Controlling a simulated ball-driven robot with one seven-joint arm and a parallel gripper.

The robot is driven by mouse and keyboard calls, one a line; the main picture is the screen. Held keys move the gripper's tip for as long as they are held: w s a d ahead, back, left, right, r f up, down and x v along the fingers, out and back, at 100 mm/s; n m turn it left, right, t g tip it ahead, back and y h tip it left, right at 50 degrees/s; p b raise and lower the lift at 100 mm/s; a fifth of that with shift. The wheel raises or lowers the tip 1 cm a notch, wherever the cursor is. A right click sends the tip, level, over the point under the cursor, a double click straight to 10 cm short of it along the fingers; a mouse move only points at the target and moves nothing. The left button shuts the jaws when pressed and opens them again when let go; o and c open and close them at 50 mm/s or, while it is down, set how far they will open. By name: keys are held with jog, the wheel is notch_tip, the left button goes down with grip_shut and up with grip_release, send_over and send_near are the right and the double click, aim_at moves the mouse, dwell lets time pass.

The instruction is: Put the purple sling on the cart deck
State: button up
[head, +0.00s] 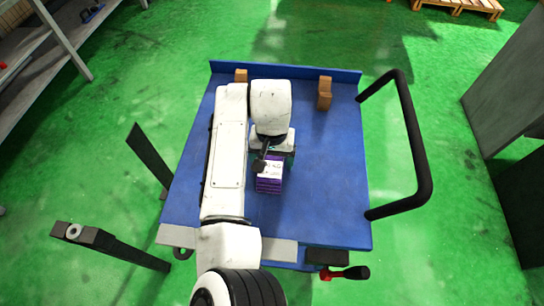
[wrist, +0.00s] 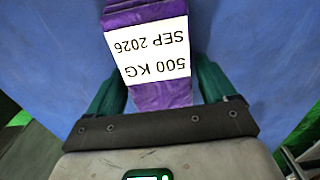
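The purple sling (head: 268,185) is a folded bundle with a white label. In the head view it is over the blue cart deck (head: 320,190), just below my gripper (head: 272,158). In the wrist view the sling (wrist: 160,95) lies between my two green fingers (wrist: 157,78), and its label reads 500 KG, SEP 2026. The fingers appear to touch its two sides, so my gripper looks shut on it. Its underside is hidden, so I cannot tell whether it rests on the deck or hangs slightly above it.
Two brown blocks (head: 324,93) stand near the deck's raised far edge. A black handle (head: 415,150) curves off the cart's right side. A red and black lever (head: 345,273) is at the near edge. The deck's right part is clear. Grey cabinets (head: 510,85) stand at the right.

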jog(key=shift+o, duration=0.7)
notch_tip(320, 180, up, 12)
jog(key=shift+r, duration=0.2)
jog(key=shift+f, duration=0.1)
dwell(0.3)
